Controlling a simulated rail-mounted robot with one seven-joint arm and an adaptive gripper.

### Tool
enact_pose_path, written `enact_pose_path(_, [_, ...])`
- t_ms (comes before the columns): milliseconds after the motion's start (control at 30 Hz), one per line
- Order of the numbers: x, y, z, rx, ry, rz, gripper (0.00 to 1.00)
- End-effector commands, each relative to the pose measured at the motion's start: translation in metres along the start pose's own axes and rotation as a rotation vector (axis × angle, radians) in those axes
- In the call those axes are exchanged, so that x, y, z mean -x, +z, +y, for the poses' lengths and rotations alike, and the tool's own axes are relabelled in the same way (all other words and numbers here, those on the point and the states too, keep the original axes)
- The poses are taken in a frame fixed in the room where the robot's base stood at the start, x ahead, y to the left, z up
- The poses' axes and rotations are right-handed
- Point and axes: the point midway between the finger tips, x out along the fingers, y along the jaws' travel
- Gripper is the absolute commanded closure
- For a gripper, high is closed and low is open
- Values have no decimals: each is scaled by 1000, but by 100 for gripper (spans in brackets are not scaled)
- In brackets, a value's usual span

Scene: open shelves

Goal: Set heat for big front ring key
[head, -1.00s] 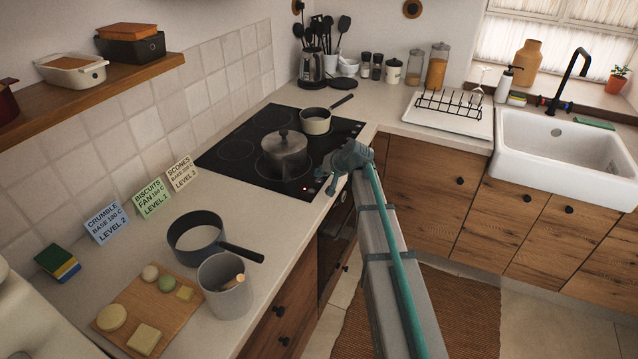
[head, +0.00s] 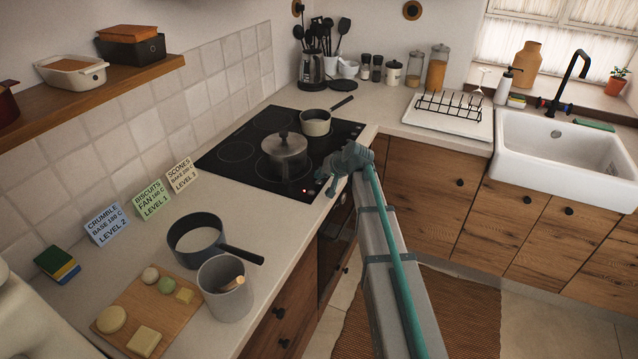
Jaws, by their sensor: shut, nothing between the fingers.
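The black glass hob (head: 235,140) is set in the counter at the middle of the head view. The gripper hides part of the key area, and the key symbols are too small to read.
A dark saucepan (head: 196,240), a grey pot (head: 228,290) and a wooden board (head: 165,301) stand on the near counter. Three cards (head: 152,199) lean along the tiled wall. Bare counter (head: 265,215) lies left of my gripper.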

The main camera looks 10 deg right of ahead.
Motion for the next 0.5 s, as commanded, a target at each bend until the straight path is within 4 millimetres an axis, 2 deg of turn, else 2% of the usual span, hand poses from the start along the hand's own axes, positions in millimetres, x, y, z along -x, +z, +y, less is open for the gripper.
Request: enact_pose_path(500, [-6, 4, 5, 0, 0, 0, 100])
